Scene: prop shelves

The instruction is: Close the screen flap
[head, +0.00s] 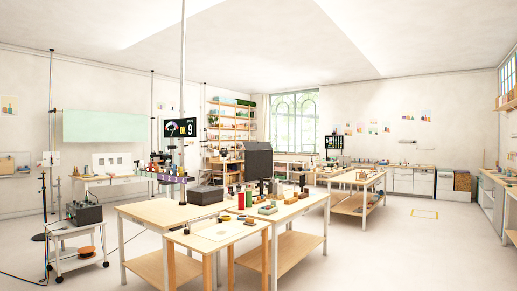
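A dark grey boxy hood or screen (258,160) stands upright at the back of the wooden worktables in the middle. Whether it has a flap, and whether that is open or shut, is too small to tell. A black display (180,128) with lit signs and a figure 9 is fixed to a tall pole left of it. Another small dark screen (334,142) shows farther back on the right. Neither of my grippers is in view.
The near worktable (185,240) and the table beside it (300,206) carry blocks, small parts and a dark box (206,195). A wheeled cart (75,262) with a dark device (85,214) stands at left. Another bench (345,205) stands behind right.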

